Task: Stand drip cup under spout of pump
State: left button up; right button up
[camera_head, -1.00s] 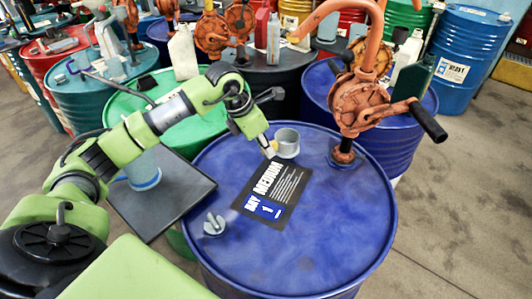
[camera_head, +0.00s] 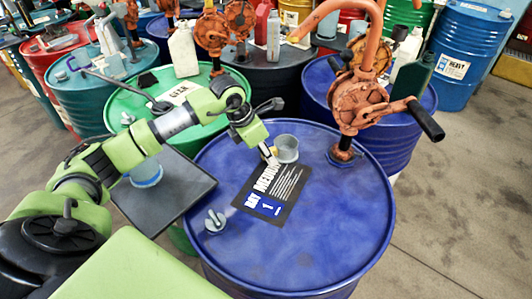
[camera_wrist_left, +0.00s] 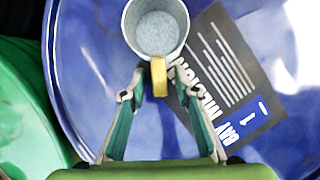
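The drip cup (camera_head: 287,149) is a small grey metal cup with a yellow handle. It stands upright on the blue drum (camera_head: 330,230), left of the base of the orange rotary pump (camera_head: 360,105). The pump's curved spout pipe (camera_head: 330,12) arches up and left, past the cup's far side in the picture. My left gripper (camera_head: 267,154) is low over the drum beside the cup. In the left wrist view its fingers (camera_wrist_left: 158,92) are apart on either side of the yellow handle (camera_wrist_left: 158,77), with gaps visible; the cup (camera_wrist_left: 156,28) looks empty. My right gripper is not in view.
A dark label (camera_head: 271,191) lies on the drum next to the cup, and a grey bung (camera_head: 215,221) is at its left. A black tray (camera_head: 180,195) with a blue-based container (camera_head: 145,173) stands left. The pump's crank handle (camera_head: 426,121) sticks out right. More drums stand behind.

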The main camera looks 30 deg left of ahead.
pick_arm(q)
jog(key=b+v, duration=0.1)
jog(key=v, duration=1.1)
jog(key=shift+b, duration=0.4)
jog(key=shift+s, duration=0.1)
